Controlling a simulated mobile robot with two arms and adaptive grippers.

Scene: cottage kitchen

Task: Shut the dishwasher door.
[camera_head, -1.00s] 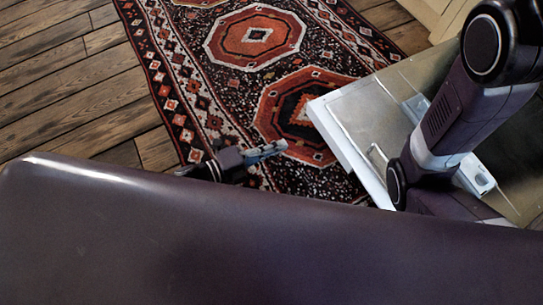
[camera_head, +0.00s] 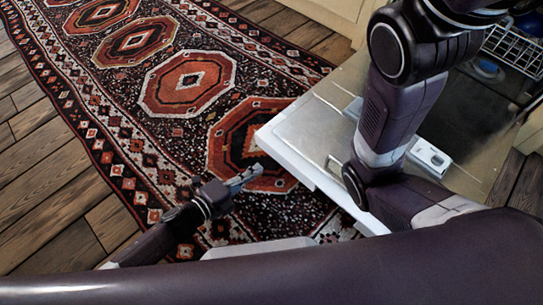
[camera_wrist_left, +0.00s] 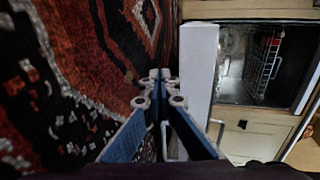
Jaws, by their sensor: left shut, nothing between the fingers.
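The dishwasher door (camera_head: 312,125) is open and lies about flat, its inner side up, in the head view. In the left wrist view the door (camera_wrist_left: 202,65) is a pale slab just right of my fingertips. My left gripper (camera_head: 251,176) is shut and empty over the rug, left of the door's outer edge. In the left wrist view its closed fingers (camera_wrist_left: 160,78) look apart from the door. The dishwasher's interior (camera_wrist_left: 240,75) is open to view. My right arm crosses above the door and hides part of it; its gripper is out of view.
A wire rack (camera_head: 512,48) stands inside the dishwasher; it also shows in the left wrist view (camera_wrist_left: 266,62). A patterned rug (camera_head: 150,95) covers the floor left of the door. Wooden cabinet fronts (camera_wrist_left: 255,132) flank the opening. The rug area is clear.

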